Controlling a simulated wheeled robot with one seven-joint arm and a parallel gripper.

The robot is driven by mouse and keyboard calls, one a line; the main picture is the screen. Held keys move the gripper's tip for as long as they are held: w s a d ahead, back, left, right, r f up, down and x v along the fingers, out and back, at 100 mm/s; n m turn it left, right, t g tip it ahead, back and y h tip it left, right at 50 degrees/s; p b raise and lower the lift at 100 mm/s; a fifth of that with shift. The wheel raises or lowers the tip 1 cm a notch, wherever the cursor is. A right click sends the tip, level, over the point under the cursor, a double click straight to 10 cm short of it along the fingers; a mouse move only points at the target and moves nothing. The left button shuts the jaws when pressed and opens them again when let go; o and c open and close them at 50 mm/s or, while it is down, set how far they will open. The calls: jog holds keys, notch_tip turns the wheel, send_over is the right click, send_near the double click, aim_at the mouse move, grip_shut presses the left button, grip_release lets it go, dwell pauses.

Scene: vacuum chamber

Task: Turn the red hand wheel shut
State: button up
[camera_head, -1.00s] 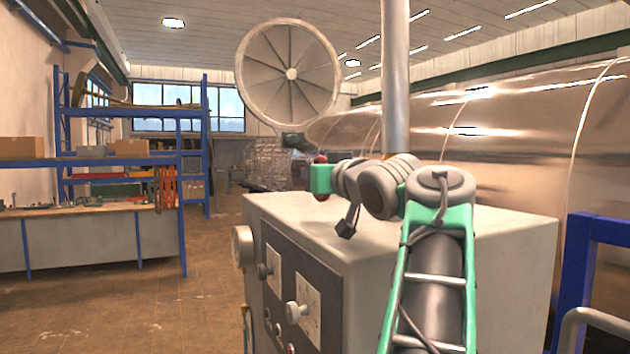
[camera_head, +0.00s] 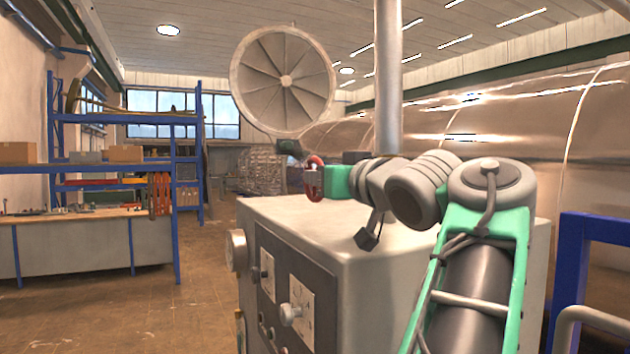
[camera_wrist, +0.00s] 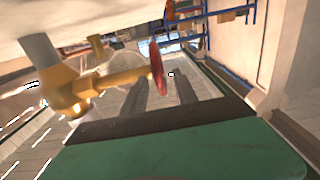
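The red hand wheel (camera_wrist: 158,76) shows nearly edge-on in the wrist view, at the end of a brass valve stem (camera_wrist: 112,80). In the head view the red wheel (camera_head: 314,188) stands just left of my green gripper body, above the back of the grey cabinet. My gripper (camera_wrist: 165,82) is open. Its two dark fingers appear on either side of the wheel in the wrist view, with gaps showing. I cannot tell whether either finger touches the wheel. The fingers are not clearly seen in the head view.
The grey cabinet (camera_head: 300,222) with dials and knobs stands below my arm. A vertical pipe (camera_head: 388,80) rises behind the arm, and a large shiny chamber (camera_head: 480,130) lies at the right. A blue frame (camera_head: 568,270) is at the right edge. The floor (camera_head: 95,315) at left is clear.

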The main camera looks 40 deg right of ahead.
aim_at(320, 160)
jog(key=shift+s+a, duration=0.15)
jog(key=shift+s, duration=0.15)
jog(key=r+p, duration=0.1)
jog(key=p, duration=0.1)
jog(key=r+g+p, duration=0.1)
jog(key=p, duration=0.2)
jog(key=w+r+g+p, duration=0.1)
jog(key=r+p, duration=0.1)
jog(key=p, duration=0.1)
jog(key=shift+y, duration=0.3)
jog(key=g+p, duration=0.1)
jog(key=p, duration=0.2)
jog(key=shift+r, duration=0.25)
jog(key=shift+g+y+p, duration=0.3)
jog(key=shift+g+p, duration=0.2)
jog(key=shift+p, duration=0.5)
jog(key=shift+s+d+f, duration=0.1)
jog(key=shift+d+f, duration=0.1)
jog(key=shift+f, duration=0.1)
jog(key=shift+g, duration=0.3)
jog(key=x, duration=0.8)
jog(key=shift+a+f, duration=0.1)
jog(key=shift+f, duration=0.15)
jog(key=shift+s, duration=0.1)
